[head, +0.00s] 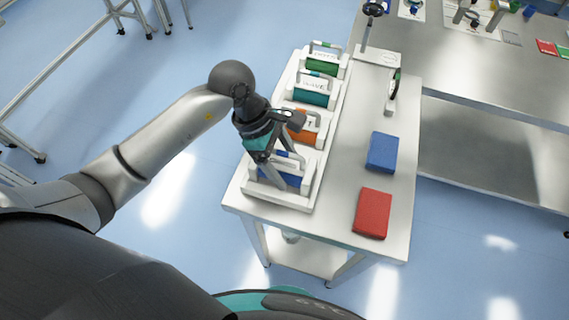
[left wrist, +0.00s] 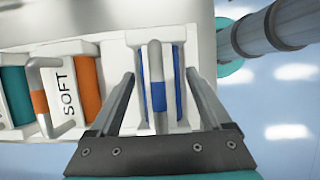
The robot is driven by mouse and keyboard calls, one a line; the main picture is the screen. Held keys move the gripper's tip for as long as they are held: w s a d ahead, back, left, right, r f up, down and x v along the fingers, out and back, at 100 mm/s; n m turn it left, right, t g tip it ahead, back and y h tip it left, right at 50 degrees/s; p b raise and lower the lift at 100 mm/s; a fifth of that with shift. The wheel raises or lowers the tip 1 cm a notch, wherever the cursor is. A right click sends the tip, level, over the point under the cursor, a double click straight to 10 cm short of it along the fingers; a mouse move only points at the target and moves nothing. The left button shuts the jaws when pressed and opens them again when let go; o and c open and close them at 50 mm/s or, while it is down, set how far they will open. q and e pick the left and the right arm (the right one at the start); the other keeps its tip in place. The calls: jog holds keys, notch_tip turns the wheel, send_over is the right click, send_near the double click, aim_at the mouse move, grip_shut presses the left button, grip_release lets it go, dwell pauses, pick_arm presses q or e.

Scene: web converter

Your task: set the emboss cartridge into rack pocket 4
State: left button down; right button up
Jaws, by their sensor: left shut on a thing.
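The blue cartridge (head: 293,179), which I take to be the emboss cartridge, stands in the nearest pocket of the white rack (head: 265,196). Its label and the pocket number cannot be read. My left gripper (head: 283,170) points down over it and is shut on it. In the left wrist view the cartridge (left wrist: 177,88) looks upright, its grey handle with a blue band between my fingers (left wrist: 160,76). Whether it is fully down is unclear. My right gripper is not in view.
An orange cartridge (head: 305,133) marked SOFT, a teal one (head: 313,96) and a green one (head: 323,65) fill the pockets behind. A blue block (head: 382,152) and a red block (head: 373,213) lie on the table right of the rack. A grey bench (head: 470,75) stands beyond.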

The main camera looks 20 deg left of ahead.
pick_arm(q)
jog(key=shift+f, duration=0.45)
jog(key=shift+f, duration=0.15)
grip_release()
jog(key=shift+a+r, duration=0.1)
jog(key=shift+r, duration=0.25)
jog(key=v, duration=1.1)
jog(key=shift+r, duration=0.3)
